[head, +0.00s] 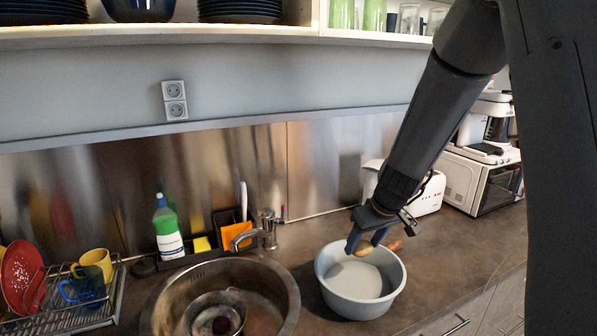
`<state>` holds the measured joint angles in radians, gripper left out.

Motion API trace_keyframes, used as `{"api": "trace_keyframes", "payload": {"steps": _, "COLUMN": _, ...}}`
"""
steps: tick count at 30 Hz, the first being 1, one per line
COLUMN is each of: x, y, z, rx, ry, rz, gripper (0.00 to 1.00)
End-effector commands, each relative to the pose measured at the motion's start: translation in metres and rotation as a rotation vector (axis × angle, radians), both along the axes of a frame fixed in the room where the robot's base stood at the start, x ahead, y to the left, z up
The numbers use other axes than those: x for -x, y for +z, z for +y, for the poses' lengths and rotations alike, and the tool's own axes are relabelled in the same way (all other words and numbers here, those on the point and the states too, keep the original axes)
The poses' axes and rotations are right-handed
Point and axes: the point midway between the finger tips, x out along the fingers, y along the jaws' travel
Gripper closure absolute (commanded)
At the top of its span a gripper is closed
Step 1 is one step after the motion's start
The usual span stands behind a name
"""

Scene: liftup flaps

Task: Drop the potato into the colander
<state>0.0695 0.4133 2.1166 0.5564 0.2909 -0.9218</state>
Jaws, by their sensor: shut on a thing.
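My gripper (367,244) is shut on a small tan potato (363,251), held above the pale blue-grey bowl (333,303) on the counter. The fingers partly hide the potato. From this view I cannot tell how high it is above the bowl's rim. A metal vessel (236,301), which looks like the colander, sits in the round steel sink (283,305) to the left of my gripper. A dark reddish round thing (221,325) lies in it.
The faucet (268,230) stands behind the sink. A green soap bottle (167,232) and sponge holder are behind it. A dish rack (85,317) with mugs is at left. A white toaster (430,193) stands behind the bowl, and the shelf (240,33) runs overhead.

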Motion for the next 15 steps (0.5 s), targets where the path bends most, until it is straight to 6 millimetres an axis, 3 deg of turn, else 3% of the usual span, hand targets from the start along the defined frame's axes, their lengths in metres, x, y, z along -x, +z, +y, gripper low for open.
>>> {"api": "trace_keyframes", "payload": {"steps": 1, "x": -0.003, "y": -0.015, "z": 0.0, "rx": 0.0, "ry": -0.004, "rz": 0.0, "gripper": 0.67}}
{"api": "trace_keyframes", "payload": {"steps": 9, "x": -0.009, "y": -0.064, "z": 0.001, "rx": 0.0, "ry": -0.03, "rz": -0.001, "gripper": 0.67}}
{"api": "trace_keyframes", "payload": {"steps": 15, "x": -0.011, "y": -0.081, "z": 0.002, "rx": 0.0, "ry": -0.04, "rz": -0.001, "gripper": 0.67}}
